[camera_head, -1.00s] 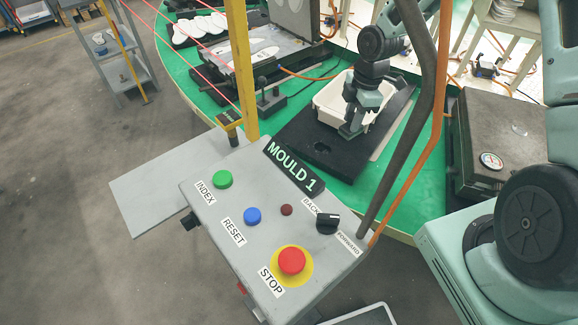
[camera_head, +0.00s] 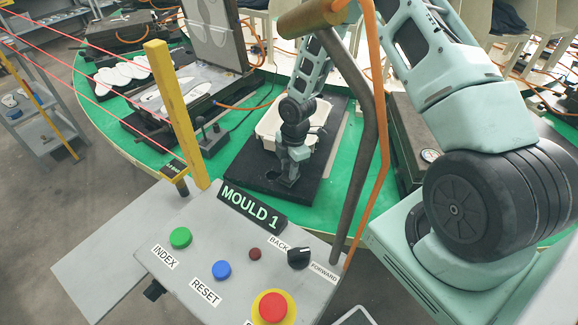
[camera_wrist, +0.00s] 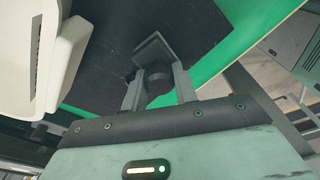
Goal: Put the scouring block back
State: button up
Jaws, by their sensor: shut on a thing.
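My gripper (camera_head: 287,181) is low over the black mat (camera_head: 238,178), in front of the cream tub (camera_head: 266,128). In the wrist view, my gripper's two fingers (camera_wrist: 158,76) are shut on a small grey block with a dark round part, which I take to be the scouring block (camera_wrist: 153,48). The tub (camera_wrist: 52,62) stands close by on the left there. I cannot tell whether the block touches the mat. In the head view the block is too small to make out. The mat's dark recess seen earlier is not clearly visible now.
The control box with the "MOULD 1" sign (camera_head: 252,207), a yellow post (camera_head: 175,112) and a dark bent tube with an orange hose (camera_head: 383,150) stand in front. A dark mould case (camera_head: 405,135) is right of the mat. Green table (camera_head: 340,205) shows around the mat.

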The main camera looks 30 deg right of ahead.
jog(key=shift+f, duration=0.1)
jog(key=shift+f, duration=0.15)
jog(key=o, duration=0.9)
jog(key=shift+o, duration=0.2)
notch_tip(320, 180, up, 12)
jog(key=d+b, duration=0.1)
jog(key=shift+d+r+b, duration=0.2)
jog(key=shift+d+b, duration=0.05)
jog(key=shift+b, duration=0.1)
